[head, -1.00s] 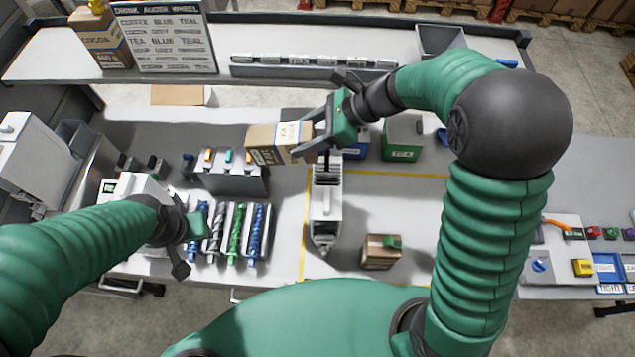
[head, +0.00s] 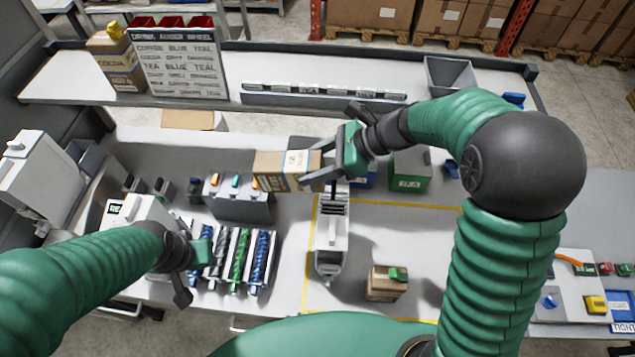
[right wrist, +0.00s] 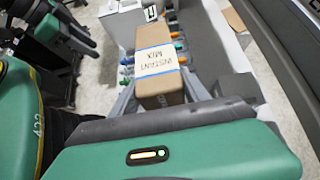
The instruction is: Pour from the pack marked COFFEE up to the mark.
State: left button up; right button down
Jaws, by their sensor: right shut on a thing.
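My right gripper (head: 318,172) is shut on a brown carton (head: 272,170) with a blue band and a pale label. In the right wrist view this carton (right wrist: 162,95) reads INSTANT MIX. It is held on its side, just right of a grey dispenser block (head: 240,204) with coloured knobs. A carton marked COCOA (head: 120,68) stands on the rear shelf. I see no pack that I can read as COFFEE, and no fill mark. My left gripper (head: 192,268) hangs beside the augers; its jaw opening is unclear.
Several coloured augers (head: 238,258) lie in a rack at front left. A pale slotted unit (head: 331,240), a small brown box (head: 384,284) and a green TEA box (head: 410,170) stand on the table. A sign board (head: 180,62) and an open grey bin (head: 450,76) are on the shelf.

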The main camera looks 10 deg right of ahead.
dwell(0.4)
jog(key=shift+f+b, duration=0.1)
jog(key=shift+b, duration=0.2)
jog(key=shift+d+y, duration=0.1)
jog(key=shift+y, duration=0.2)
dwell(0.9)
jog(key=shift+d+f+b, duration=0.1)
jog(key=shift+b, duration=0.35)
jog(key=shift+f+y+b, duration=0.15)
jog(key=shift+y+b, duration=0.15)
dwell(0.8)
jog(key=shift+d, duration=0.1)
jog(key=shift+t, duration=0.3)
jog(key=shift+s+y+b, duration=0.1)
jog(key=shift+y+b, duration=0.2)
jog(key=shift+b, duration=0.05)
jog(key=shift+d+f+y+b, duration=0.3)
jog(key=shift+f+y+b, duration=0.1)
jog(key=shift+b, duration=0.15)
dwell(1.6)
